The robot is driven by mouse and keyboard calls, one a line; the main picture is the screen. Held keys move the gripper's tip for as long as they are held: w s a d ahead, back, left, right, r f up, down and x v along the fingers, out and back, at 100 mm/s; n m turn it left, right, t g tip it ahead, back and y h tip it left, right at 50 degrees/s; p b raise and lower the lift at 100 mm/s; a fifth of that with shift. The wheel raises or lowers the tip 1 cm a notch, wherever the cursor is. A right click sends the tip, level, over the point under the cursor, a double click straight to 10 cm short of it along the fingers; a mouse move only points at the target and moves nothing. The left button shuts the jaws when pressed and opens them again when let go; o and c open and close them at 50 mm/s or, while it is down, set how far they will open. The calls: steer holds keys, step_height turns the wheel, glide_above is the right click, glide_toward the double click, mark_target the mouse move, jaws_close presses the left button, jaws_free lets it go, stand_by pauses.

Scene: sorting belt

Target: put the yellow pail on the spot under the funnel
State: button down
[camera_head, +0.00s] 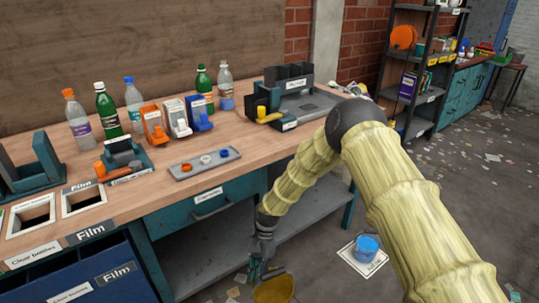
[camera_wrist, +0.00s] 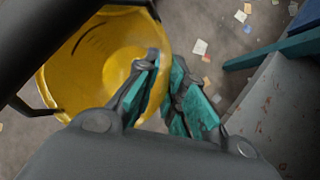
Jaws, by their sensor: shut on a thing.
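The yellow pail (camera_head: 274,289) hangs low near the bottom edge of the head view, above the floor. My gripper (camera_head: 257,269) points down beside it and is shut on its rim. In the wrist view, the teal fingers of my gripper (camera_wrist: 166,82) pinch the wall of the yellow pail (camera_wrist: 95,65), whose open mouth and empty inside show. The pail's lower part is cut off in the head view. I cannot make out a funnel or the spot under it in either view.
The workbench (camera_head: 120,203) holds bottles, dispensers and a small tray (camera_head: 204,163). Its lower shelf (camera_head: 230,250) is close to my gripper. Paper scraps litter the otherwise open floor at right.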

steer(key=w+d+r+n+h, duration=0.2)
steer(key=w+d+r+n, duration=0.2)
steer(key=d+r, duration=0.55)
steer(key=w+d+r+n+h, duration=0.25)
steer(key=d+r, duration=0.45)
steer(key=d, duration=0.5)
steer(key=s+r+p, duration=0.3)
steer(key=r+p, duration=0.4)
steer(key=r, duration=0.1)
steer(key=s+r+p, duration=0.2)
steer(key=r+p, duration=0.6)
steer(key=r, duration=0.1)
steer(key=s+f, duration=0.6)
steer(key=f, duration=0.1)
steer(key=shift+s+a+f+n+y, duration=0.35)
steer(key=shift+f, duration=0.05)
steer(key=shift+d, duration=0.15)
